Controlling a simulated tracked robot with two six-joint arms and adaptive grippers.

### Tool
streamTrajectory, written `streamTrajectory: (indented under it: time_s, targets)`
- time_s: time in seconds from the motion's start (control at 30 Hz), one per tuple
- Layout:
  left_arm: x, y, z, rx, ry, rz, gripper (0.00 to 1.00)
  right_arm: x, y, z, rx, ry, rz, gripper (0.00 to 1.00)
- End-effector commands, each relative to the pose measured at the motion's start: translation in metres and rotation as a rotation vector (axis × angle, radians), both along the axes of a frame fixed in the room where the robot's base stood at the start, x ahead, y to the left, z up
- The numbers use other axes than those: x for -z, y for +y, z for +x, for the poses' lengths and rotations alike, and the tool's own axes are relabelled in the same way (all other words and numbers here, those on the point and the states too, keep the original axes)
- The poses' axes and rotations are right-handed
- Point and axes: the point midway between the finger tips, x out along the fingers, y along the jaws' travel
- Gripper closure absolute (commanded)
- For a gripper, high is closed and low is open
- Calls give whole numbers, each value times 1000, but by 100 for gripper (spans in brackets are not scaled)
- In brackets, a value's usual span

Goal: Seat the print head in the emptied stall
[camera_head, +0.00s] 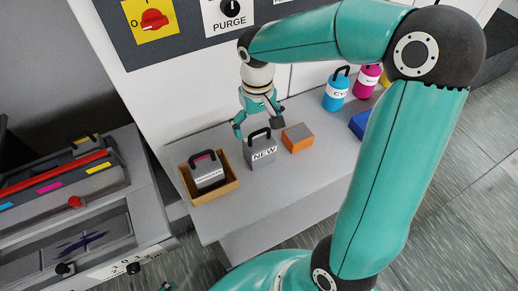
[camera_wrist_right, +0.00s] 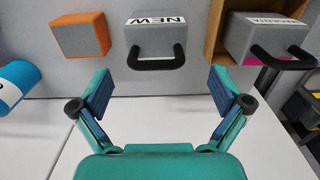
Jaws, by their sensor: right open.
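The new print head (camera_head: 263,154) is a grey block with a black handle and a "NEW" label, standing on the grey bench. It also shows in the right wrist view (camera_wrist_right: 162,35), handle towards me. My right gripper (camera_head: 258,123) is open and empty at its handle, with fingers apart on either side in the right wrist view (camera_wrist_right: 161,86). The printer carriage (camera_head: 62,180) at left has a red bar and cyan, magenta and yellow marks; I cannot make out the emptied stall clearly.
A grey head labelled magenta (camera_head: 208,174) sits in an open brown tray (camera_head: 228,190) left of the new head. An orange-and-grey block (camera_head: 298,138) stands right of it. Cyan (camera_head: 336,92) and magenta (camera_head: 368,78) bottles stand farther right. The bench front is clear.

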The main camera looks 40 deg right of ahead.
Motion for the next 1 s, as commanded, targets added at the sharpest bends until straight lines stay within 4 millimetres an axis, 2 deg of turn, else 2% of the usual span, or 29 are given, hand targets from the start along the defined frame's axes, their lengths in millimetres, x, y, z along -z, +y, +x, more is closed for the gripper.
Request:
streamTrajectory:
  time_s: [0.1, 0.37, 0.63, 0.93, 1.0]
  targets:
    - [0, 0, 0, 0, 0, 0, 0, 16, 0, 0, 1, 2, 1, 0]
    - [-3, 0, 0, 0, 0, 0, 0, 31, -2, -1, 2, 2, 1, 0]
    - [-8, 0, 0, 0, 0, 0, 0, 68, -4, -1, 0, 3, 2, 0]
    - [-8, 0, 0, 0, 0, 0, 0, 74, -4, 0, -1, -2, 0, 0]
    - [-8, 0, 0, 0, 0, 0, 0, 73, -4, 0, -1, -1, 1, 10]
